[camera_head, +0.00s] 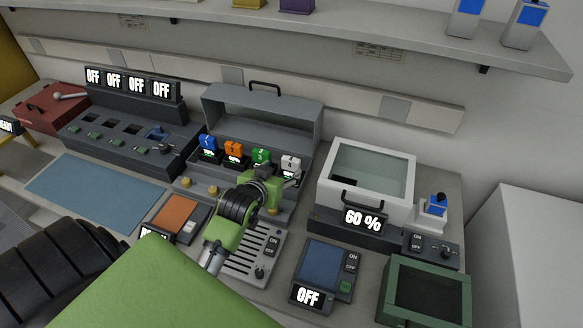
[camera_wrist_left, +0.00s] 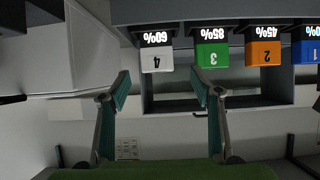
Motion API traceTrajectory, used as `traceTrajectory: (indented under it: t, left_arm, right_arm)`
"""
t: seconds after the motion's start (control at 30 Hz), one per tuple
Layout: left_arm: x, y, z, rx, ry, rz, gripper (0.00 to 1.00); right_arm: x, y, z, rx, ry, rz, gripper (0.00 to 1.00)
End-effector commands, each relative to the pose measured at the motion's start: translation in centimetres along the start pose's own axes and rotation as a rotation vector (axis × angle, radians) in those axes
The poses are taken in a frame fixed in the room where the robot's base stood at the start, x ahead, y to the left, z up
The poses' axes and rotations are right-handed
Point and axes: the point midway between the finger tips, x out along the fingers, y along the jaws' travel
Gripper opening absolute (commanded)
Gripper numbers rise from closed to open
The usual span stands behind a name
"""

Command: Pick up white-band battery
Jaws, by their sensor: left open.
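The white-band battery (camera_head: 290,163), numbered 4, stands at the right end of a row of batteries in the grey lidded charger (camera_head: 262,103). In the left wrist view, which is upside down, the white-band battery (camera_wrist_left: 157,61) shows its white face and a 60% display. My left gripper (camera_head: 288,182) is just in front of the charger, near that battery. In the wrist view the left gripper's fingers (camera_wrist_left: 162,88) are spread apart and empty, with the battery beyond and between their tips. My right gripper is not in view.
Green (camera_head: 261,156), orange (camera_head: 233,149) and blue (camera_head: 207,143) batteries stand left of the white one. A white glass-topped box (camera_head: 370,205) with a 60% display is close on the right. The charger's raised lid stands behind. The blue mat (camera_head: 95,190) is clear.

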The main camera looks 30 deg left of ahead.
Motion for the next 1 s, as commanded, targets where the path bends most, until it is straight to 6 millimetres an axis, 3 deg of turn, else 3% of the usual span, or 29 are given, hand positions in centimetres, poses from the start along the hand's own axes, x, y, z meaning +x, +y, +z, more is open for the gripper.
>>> traceTrajectory:
  t: [0.17, 0.5, 0.8, 1.0]
  left_arm:
    - [2.5, 0.0, -0.1, 0.001, 0.001, 0.0, 0.58]
    - [4.5, 0.2, 0.0, 0.0, -0.001, 0.001, 0.58]
    - [7.9, 0.5, 0.2, 0.0, 0.0, 0.001, 0.58]
    - [8.5, 0.5, 0.3, 0.001, 0.0, 0.001, 0.58]
  right_arm:
    - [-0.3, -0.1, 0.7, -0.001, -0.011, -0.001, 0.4]
    - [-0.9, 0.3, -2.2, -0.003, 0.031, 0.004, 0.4]
    - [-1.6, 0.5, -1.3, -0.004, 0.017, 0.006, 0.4]
    - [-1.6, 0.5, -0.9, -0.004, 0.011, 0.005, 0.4]
